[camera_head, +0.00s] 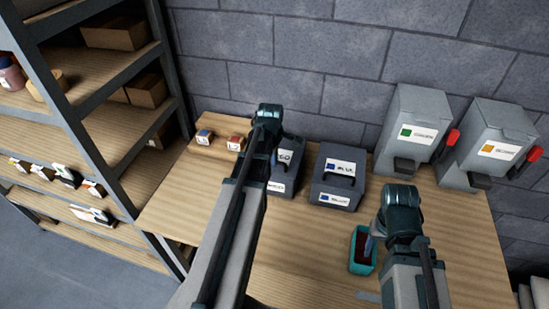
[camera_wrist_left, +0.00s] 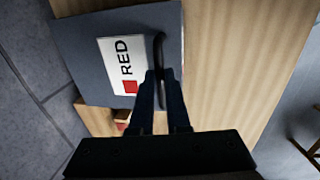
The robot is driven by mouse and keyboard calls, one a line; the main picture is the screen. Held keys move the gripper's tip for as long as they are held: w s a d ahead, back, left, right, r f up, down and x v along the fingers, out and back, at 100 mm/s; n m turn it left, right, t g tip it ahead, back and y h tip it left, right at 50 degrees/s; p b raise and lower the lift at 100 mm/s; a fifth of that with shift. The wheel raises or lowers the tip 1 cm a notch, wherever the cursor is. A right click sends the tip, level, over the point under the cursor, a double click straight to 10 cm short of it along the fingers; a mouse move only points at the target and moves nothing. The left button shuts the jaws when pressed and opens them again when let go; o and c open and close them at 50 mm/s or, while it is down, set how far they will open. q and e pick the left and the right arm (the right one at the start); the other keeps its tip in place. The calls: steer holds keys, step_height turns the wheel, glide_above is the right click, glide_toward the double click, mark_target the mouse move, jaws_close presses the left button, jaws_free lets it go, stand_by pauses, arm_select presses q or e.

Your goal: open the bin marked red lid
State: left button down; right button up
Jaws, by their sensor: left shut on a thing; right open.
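The bin marked red (camera_head: 289,180) stands on the wooden table, partly hidden behind my left arm in the head view. Its lid looks down. In the left wrist view the lid (camera_wrist_left: 85,35) carries a white label reading RED with a red square. My left gripper (camera_head: 273,160) is at the lid's dark handle (camera_wrist_left: 160,50). In the wrist view its fingers (camera_wrist_left: 160,85) are shut on that handle. My right gripper (camera_head: 372,240) is open, by a small teal tray; its fingers are mostly hidden by the wrist.
The bin marked blue (camera_head: 344,160) stands close on the right. The teal tray (camera_head: 353,262) holds something dark. Small boxes (camera_head: 236,143) lie left; a shelf (camera_head: 110,130) borders the table.

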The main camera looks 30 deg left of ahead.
arm_select(q)
steer(key=shift+r, duration=0.1)
steer(key=w+a+r+p, duration=0.2)
steer(key=w+r+p, duration=0.8)
steer(key=r+p, duration=0.2)
steer(key=w+a, duration=0.2)
steer(key=w, duration=0.6)
steer(key=w+a, duration=0.2)
steer(key=w, duration=0.7)
steer(key=shift+w+a+r+p, duration=0.15)
steer(key=shift+a+r+p, duration=0.15)
steer(key=shift+p, duration=0.1)
